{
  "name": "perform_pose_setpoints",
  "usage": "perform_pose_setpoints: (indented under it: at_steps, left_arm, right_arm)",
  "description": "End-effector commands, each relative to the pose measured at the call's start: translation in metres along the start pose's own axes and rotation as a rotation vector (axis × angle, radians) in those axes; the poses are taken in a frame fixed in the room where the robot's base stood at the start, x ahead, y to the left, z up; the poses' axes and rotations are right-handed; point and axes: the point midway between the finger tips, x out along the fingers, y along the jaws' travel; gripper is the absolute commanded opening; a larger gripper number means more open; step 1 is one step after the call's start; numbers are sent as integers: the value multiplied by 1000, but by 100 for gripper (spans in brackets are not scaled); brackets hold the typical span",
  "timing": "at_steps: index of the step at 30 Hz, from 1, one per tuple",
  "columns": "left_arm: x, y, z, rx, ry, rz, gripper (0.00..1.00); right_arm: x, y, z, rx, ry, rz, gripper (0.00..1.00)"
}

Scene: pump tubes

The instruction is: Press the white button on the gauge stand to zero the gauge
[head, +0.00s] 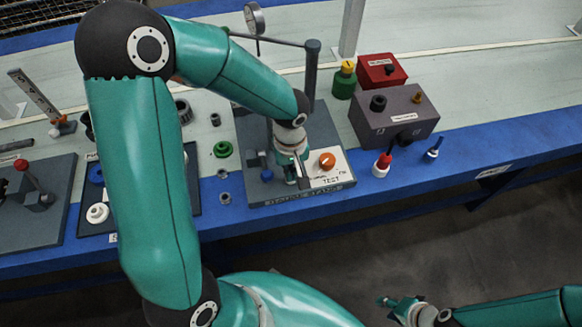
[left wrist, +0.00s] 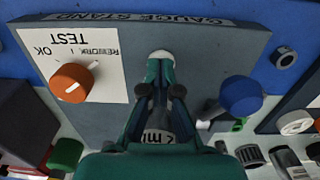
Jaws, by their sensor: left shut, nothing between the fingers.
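The dark grey gauge stand (head: 251,126) lies on the bench, with its dial (head: 254,18) on an arm at the back. My left gripper (head: 304,183) is shut and empty, pointing down over the front of the stand. In the left wrist view the white button (left wrist: 160,54) shows just beyond the fingertips (left wrist: 160,66), which cover part of it. I cannot tell whether they touch it. The button is hidden behind the gripper in the head view. My right gripper (head: 390,301) is low at the right, away from the bench, too small to read.
An orange knob (head: 327,161) on a white TEST label is right of my left gripper. A blue knob (head: 267,174) is to its left. A grey box (head: 394,118), red box (head: 381,71) and green-yellow part (head: 345,80) stand to the right. Small fittings lie at left.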

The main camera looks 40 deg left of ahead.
Motion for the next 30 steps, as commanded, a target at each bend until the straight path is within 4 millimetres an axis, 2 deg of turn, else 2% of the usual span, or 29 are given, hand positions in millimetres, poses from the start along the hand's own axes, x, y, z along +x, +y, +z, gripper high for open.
perform_pose_setpoints:
  at_steps: [1, 23, 26, 30]
  left_arm:
    - [9, -3, 4, 3, -15, -13, 0]
    - [9, -4, 4, 2, -15, -14, 0]
    - [6, -4, 4, 2, -14, -14, 0]
    - [-8, -3, 4, 2, -11, -11, 0]
  right_arm:
    - [2, 1, 0, 0, 0, 0, 40]
    - [3, 1, 0, 0, 0, 0, 40]
    - [1, 0, 0, 0, 0, 0, 40]
    - [-7, -2, 0, 0, 0, 0, 40]
